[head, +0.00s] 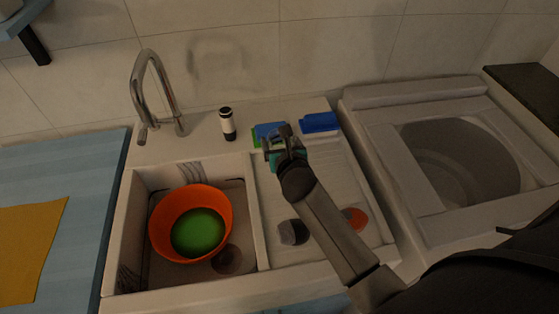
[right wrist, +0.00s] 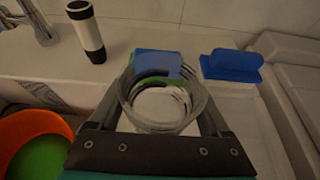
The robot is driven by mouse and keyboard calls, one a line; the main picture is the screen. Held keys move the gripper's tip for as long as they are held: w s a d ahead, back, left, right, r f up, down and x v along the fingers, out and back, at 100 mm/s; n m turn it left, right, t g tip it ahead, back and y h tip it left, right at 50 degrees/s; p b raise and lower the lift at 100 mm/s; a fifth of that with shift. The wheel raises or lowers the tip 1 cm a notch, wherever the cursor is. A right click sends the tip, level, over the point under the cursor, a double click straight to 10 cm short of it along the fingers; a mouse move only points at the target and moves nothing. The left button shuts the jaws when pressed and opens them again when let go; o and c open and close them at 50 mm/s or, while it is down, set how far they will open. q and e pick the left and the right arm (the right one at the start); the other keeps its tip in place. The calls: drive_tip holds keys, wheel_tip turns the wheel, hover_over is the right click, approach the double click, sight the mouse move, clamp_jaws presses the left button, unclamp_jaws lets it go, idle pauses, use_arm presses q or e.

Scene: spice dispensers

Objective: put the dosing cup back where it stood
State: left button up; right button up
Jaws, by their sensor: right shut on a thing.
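The dosing cup appears to be the clear glass cup (right wrist: 163,122) in the right wrist view, with its round mouth showing. My right gripper (head: 277,143) is shut on this cup, one finger at each side of it. In the head view the gripper is over the back left part of the drainboard (head: 335,180), and the cup is small and hard to make out there. I cannot tell whether the cup's base touches anything. My left gripper is not in view.
A white-and-black dispenser (head: 228,124) stands behind the basin. A blue-and-green item (head: 268,130) and a blue one (head: 319,123) lie at the back ledge. An orange bowl (head: 163,229) sits in the basin. A dark grey object (head: 292,232) and an orange round one (head: 355,218) lie on the drainboard.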

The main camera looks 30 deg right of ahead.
drive_tip(key=shift+f+b, duration=1.05)
drive_tip(key=shift+f, duration=1.75)
drive_tip(key=shift+f, duration=0.1)
drive_tip(key=o, duration=1.4)
drive_tip(key=shift+c, duration=0.2)
drive_tip(key=p+v, duration=0.2)
drive_tip(key=v, duration=1)
drive_tip(key=shift+p, duration=0.35)
